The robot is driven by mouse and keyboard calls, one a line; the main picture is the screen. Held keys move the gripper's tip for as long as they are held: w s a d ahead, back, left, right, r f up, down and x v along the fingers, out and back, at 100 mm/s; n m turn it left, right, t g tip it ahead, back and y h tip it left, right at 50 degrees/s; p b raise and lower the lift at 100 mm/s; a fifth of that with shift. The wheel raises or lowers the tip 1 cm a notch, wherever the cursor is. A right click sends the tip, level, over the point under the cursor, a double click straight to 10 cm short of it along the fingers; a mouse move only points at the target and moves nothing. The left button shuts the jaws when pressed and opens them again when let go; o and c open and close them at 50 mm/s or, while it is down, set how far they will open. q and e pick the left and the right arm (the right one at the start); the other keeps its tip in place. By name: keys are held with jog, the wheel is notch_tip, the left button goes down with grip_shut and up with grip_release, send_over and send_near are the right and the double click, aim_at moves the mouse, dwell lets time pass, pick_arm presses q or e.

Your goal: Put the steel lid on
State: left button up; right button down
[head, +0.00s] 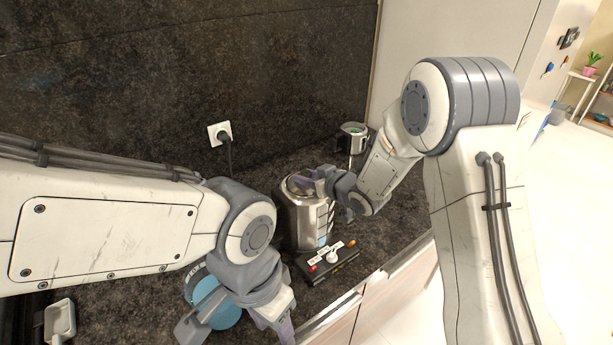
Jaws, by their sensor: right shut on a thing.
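A steel pot-like vessel (296,225) stands on the dark counter near the middle of the head view. The steel lid (297,187) shows as a round, shiny shape at the vessel's top, partly covered by my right gripper. My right gripper (310,183) is shut on the lid at the top of the vessel. I cannot tell whether the lid sits fully flat on the rim. My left gripper (238,328) is open and empty at the lower middle, with its fingers wide apart, over or near a blue round item (218,306).
A black control panel (330,264) with a white knob and coloured buttons lies in front of the vessel. A smaller steel container (352,138) stands behind right. A wall socket with a plug (222,136) is at the back. A pale tray (60,320) lies at lower left.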

jog(key=shift+f, duration=0.15)
jog(key=shift+c, duration=2.4)
grip_release()
jog(key=b+v, duration=0.2)
jog(key=v, duration=0.8)
jog(key=shift+s+d+b, duration=0.15)
jog(key=shift+s+b, duration=0.05)
jog(key=shift+b, duration=0.1)
